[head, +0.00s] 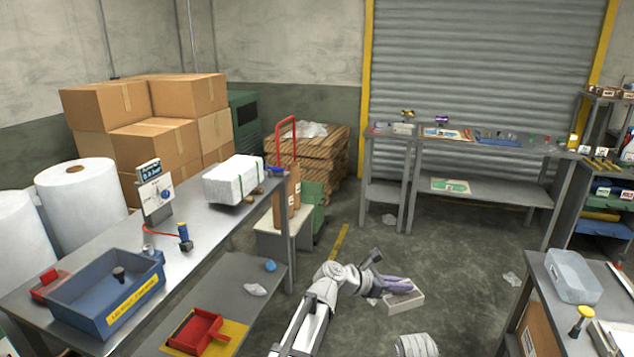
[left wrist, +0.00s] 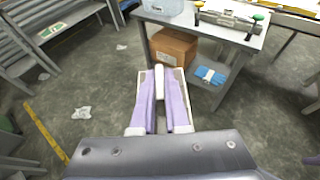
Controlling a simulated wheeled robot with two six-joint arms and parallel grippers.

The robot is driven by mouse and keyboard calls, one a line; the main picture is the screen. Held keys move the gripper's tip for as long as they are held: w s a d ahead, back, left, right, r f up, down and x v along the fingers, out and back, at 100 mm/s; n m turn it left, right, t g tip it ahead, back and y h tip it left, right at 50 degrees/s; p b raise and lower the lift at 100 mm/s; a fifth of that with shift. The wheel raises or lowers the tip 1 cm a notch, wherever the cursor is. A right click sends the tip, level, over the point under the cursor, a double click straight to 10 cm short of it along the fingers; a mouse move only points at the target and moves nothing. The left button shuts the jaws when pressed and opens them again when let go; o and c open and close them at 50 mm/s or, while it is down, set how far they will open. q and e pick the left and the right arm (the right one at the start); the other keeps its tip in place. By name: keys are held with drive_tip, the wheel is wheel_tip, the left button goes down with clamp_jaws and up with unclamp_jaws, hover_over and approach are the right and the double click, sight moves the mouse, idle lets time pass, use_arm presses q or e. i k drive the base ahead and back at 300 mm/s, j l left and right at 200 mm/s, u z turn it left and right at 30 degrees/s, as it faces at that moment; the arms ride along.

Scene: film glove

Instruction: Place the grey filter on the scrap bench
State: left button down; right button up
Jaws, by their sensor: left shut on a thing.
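My left gripper (head: 385,287) is shut on a pale grey, shallow box-like filter (head: 406,303) and holds it over the open floor, between the benches. In the left wrist view, my gripper's lavender fingers (left wrist: 162,105) lie over the filter and hide much of it; its light rim (left wrist: 182,80) shows around them. Three work surfaces are in view: a metal bench (head: 215,222) at left, a bench (head: 490,147) before the shutter, and a bench (head: 543,290) at right. I cannot tell which is the scrap bench. My right gripper is not in view.
The left bench holds a blue bin (head: 105,298) and a white wrapped block (head: 233,180). A translucent tub (head: 572,275) stands on the right bench, with a cardboard box (left wrist: 173,46) beneath it. Crumpled scraps (left wrist: 82,113) lie on the mostly clear floor.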

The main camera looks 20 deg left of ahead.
sight(168, 230)
drive_tip(key=i+u, duration=0.35)
drive_tip(key=i+l+u, duration=0.2)
drive_tip(key=i+u, duration=0.15)
drive_tip(key=i, duration=0.2)
drive_tip(key=i+l+u, duration=0.3)
drive_tip(key=i, duration=0.15)
drive_tip(key=i+l+u, duration=0.2)
drive_tip(key=i+u, duration=0.25)
drive_tip(key=i+l+u, duration=0.25)
drive_tip(key=u, duration=0.25)
drive_tip(key=i+l+u, duration=0.3)
drive_tip(key=l+u, duration=0.15)
drive_tip(key=i+j, duration=0.2)
drive_tip(key=j, duration=0.25)
